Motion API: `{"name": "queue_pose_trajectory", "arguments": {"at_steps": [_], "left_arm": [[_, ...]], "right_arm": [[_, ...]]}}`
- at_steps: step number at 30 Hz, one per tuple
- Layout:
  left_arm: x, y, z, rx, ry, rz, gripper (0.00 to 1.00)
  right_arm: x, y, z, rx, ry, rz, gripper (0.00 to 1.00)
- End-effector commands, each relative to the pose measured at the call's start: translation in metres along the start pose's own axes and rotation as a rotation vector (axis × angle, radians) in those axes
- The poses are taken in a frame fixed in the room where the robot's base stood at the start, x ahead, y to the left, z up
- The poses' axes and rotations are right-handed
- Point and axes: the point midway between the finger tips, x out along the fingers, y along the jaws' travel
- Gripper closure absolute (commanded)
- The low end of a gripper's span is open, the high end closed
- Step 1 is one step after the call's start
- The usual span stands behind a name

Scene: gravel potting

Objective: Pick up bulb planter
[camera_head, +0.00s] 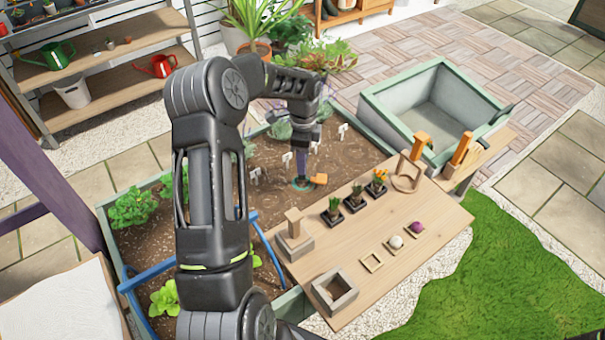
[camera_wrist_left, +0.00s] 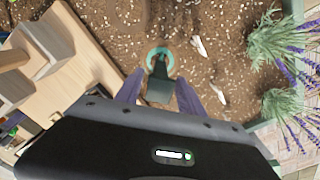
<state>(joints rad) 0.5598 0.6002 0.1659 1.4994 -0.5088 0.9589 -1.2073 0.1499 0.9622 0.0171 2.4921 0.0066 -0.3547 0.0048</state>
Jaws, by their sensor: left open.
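My left gripper (camera_head: 302,168) points down over the soil of the raised bed. In the left wrist view its two purple fingers (camera_wrist_left: 160,88) are apart. A dark tapered piece (camera_wrist_left: 160,86) shows between them, with a teal ring (camera_wrist_left: 159,56) on the soil just beyond. In the head view the teal ring (camera_head: 302,186) lies below the fingers, with a small orange piece (camera_head: 320,179) beside it. I cannot tell whether these pieces are the bulb planter. Two orange-handled tools (camera_head: 422,143) and (camera_head: 463,147) stand at the wooden table's far end. My right gripper is not in view.
The wooden table (camera_head: 388,269) holds small potted plants (camera_head: 355,199), a white bulb (camera_head: 396,242), a purple bulb (camera_head: 416,227) and blocks. White markers (camera_wrist_left: 198,46) and lavender (camera_wrist_left: 275,40) stand near the gripper.

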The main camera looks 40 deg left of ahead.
Motion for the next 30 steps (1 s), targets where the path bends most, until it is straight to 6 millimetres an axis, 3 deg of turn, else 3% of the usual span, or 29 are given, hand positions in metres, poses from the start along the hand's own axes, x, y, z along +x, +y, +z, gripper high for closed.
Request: {"name": "queue_pose_trajectory", "arguments": {"at_steps": [4, 9, 28, 30], "left_arm": [[0.019, 0.002, 0.002, 0.000, 0.000, 0.005, 0.55], [0.040, 0.002, 0.002, 0.000, 0.000, 0.003, 0.55], [0.043, 0.001, 0.002, 0.000, 0.000, 0.000, 0.55], [0.043, 0.001, 0.002, 0.000, 0.000, 0.000, 0.60]], "right_arm": [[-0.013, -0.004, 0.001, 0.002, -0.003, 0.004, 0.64], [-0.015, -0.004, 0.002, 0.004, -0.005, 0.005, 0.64], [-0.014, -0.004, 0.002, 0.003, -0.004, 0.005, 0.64], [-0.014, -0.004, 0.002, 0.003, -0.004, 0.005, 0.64]]}}
